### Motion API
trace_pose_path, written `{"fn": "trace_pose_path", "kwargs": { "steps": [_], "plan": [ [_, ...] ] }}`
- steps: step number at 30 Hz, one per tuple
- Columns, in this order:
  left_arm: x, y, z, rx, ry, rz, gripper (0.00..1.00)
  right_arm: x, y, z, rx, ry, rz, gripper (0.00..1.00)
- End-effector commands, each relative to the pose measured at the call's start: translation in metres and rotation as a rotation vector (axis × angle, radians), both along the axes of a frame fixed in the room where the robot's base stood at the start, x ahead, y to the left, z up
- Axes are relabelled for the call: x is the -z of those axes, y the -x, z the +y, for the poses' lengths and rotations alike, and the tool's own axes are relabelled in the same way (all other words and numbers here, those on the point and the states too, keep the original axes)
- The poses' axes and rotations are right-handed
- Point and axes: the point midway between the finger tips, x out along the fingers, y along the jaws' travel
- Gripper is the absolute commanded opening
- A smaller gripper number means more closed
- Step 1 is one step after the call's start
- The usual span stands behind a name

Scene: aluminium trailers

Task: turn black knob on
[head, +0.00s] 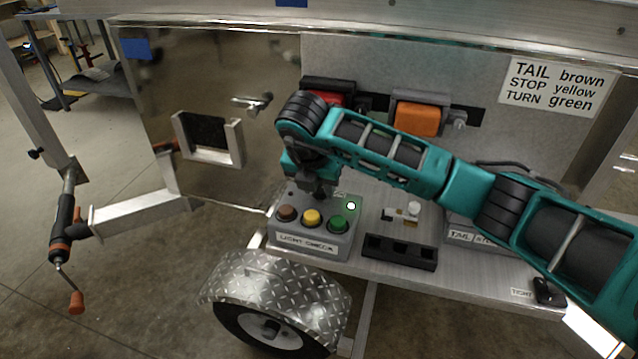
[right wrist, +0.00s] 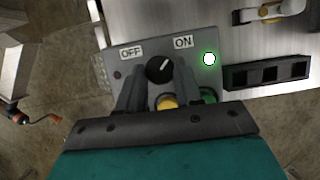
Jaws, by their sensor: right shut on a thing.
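The black knob (right wrist: 160,69) sits on a grey control box between an OFF label (right wrist: 131,52) and an ON label (right wrist: 183,42). Its white pointer line tilts up and right, toward ON. My right gripper (right wrist: 160,74) is shut on the knob, with one finger on each side. In the head view my right gripper (head: 321,187) reaches down onto the back of the control box (head: 305,240) and hides the knob. A round lamp (right wrist: 209,59) right of the knob glows white-green; it also shows lit in the head view (head: 351,206). My left gripper is not in view.
Brown (head: 287,213), yellow (head: 312,217) and green (head: 339,223) buttons line the box front. A black three-slot block (head: 400,251) and a small white-topped switch (head: 413,210) are to its right. A diamond-plate fender (head: 275,285) is below.

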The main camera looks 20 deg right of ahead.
Motion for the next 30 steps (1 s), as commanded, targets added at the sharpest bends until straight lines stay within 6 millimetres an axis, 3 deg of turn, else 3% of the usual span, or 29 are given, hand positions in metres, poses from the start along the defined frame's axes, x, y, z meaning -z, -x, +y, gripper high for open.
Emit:
{"fn": "trace_pose_path", "kwargs": {
  "steps": [4, 5, 12, 23, 30],
  "plan": [
    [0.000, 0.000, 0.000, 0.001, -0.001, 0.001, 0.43, 0.000, 0.000, 0.000, 0.002, 0.000, -0.001, 0.04],
    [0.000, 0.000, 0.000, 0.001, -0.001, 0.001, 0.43, 0.000, 0.000, 0.000, 0.001, 0.000, -0.001, 0.36],
    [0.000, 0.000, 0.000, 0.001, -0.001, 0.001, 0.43, 0.000, 0.000, 0.000, 0.000, 0.000, 0.000, 0.59],
    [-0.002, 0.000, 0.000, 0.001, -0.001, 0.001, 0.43, -0.007, 0.002, 0.002, -0.002, -0.001, -0.002, 0.60],
    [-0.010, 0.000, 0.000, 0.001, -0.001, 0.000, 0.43, -0.051, 0.015, 0.012, -0.004, -0.002, -0.006, 0.60]
  ]
}}
